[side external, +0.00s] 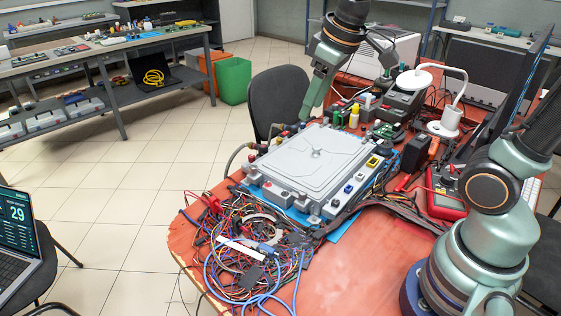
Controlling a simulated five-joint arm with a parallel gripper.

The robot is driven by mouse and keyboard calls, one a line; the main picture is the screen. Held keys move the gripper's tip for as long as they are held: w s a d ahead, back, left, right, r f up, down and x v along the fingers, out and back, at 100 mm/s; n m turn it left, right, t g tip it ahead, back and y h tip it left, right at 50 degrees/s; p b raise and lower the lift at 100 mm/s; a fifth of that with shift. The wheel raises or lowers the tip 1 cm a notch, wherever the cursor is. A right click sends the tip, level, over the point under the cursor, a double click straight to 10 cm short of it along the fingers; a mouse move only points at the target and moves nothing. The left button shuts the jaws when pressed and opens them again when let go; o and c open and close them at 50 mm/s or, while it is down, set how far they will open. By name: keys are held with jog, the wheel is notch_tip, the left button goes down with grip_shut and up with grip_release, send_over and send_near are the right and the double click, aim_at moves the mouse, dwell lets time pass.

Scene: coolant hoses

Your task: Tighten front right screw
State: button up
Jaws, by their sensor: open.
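A grey metal housing (318,160) with a ribbed lid lies on a blue mat (346,228) on the red table. Its front edge carries several connectors and small fittings (318,212). Single screws are too small to tell apart, including the front right screw. My gripper (306,114) reaches down from the top and is at the housing's far left corner, above or beside it. The gap between its fingers cannot be made out clearly, and nothing is visibly held. Whether it touches the housing cannot be told.
Tangled wires (250,250) crowd the table's front left. Black hoses (395,215) run along the right. Bottles (354,116), a soldering station (402,95) and a red multimeter (445,192) stand behind and right. The red tabletop (345,280) is bare at the front.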

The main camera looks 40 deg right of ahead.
jog(key=w+a+f+n+g, duration=0.1)
jog(key=w+f+n+g, duration=0.15)
jog(key=w, duration=0.65)
jog(key=n+g, duration=0.2)
jog(key=n, duration=0.3)
send_over(254, 166)
notch_tip(254, 166, down, 7)
jog(key=shift+t, duration=0.25)
notch_tip(254, 166, down, 12)
jog(key=shift+w+r, duration=0.1)
grip_shut()
